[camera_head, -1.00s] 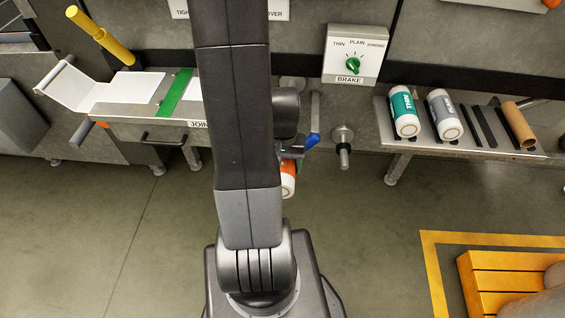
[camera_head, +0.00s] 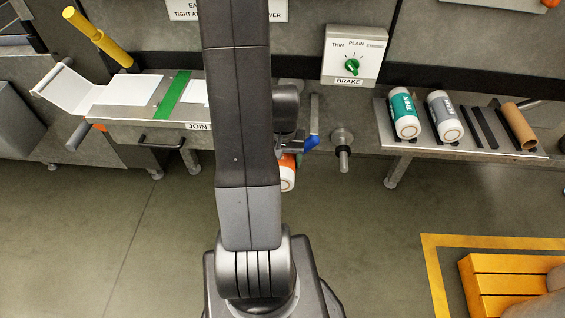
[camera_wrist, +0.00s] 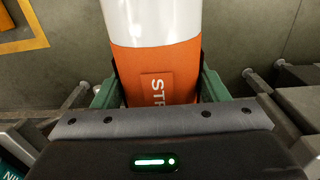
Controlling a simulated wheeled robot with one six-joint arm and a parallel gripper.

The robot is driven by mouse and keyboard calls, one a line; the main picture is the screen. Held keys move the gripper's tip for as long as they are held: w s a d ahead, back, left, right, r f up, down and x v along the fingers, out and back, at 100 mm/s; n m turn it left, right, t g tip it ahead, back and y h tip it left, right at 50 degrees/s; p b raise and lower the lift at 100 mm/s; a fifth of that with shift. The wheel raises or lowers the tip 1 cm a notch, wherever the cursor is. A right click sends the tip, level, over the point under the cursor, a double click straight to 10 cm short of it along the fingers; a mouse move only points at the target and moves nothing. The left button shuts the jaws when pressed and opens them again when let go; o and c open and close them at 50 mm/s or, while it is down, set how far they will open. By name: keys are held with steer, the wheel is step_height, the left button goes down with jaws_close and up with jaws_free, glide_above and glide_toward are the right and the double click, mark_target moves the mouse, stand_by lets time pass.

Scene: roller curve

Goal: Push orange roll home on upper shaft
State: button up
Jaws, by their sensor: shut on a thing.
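The orange roll, white at one end, is large in the wrist view (camera_wrist: 155,70), with part of its lettering readable. My gripper (camera_wrist: 157,78) is shut on it, with a green finger on each side. In the head view only the white end and some orange of the roll (camera_head: 288,178) show beside my arm, which hides the rest. A short metal shaft with a round flange (camera_head: 342,140) sticks out of the machine to the right of the roll. I cannot tell whether this is the upper shaft, or whether the roll is around a shaft.
A blue lever (camera_head: 313,142) is close to the roll's right. A rack (camera_head: 470,145) at the right holds a teal roll (camera_head: 404,112), a grey roll (camera_head: 444,115) and a brown core (camera_head: 518,125). The brake dial (camera_head: 352,65) is above. Floor in front is open.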

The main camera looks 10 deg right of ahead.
steer(key=shift+w+d+p, duration=0.45)
steer(key=shift+w+d, duration=0.7)
steer(key=shift+w, duration=2.8)
steer(key=shift+w+d+p, duration=0.4)
steer(key=shift+w+d, duration=0.7)
steer(key=shift+w, duration=2.9)
steer(key=shift+w+d+p, duration=0.45)
steer(key=shift+w+d, duration=0.7)
steer(key=shift+w, duration=2.8)
steer(key=o, duration=1.4)
step_height(320, 180, up, 8)
steer(key=shift+f, duration=0.2)
steer(key=shift+f, duration=0.1)
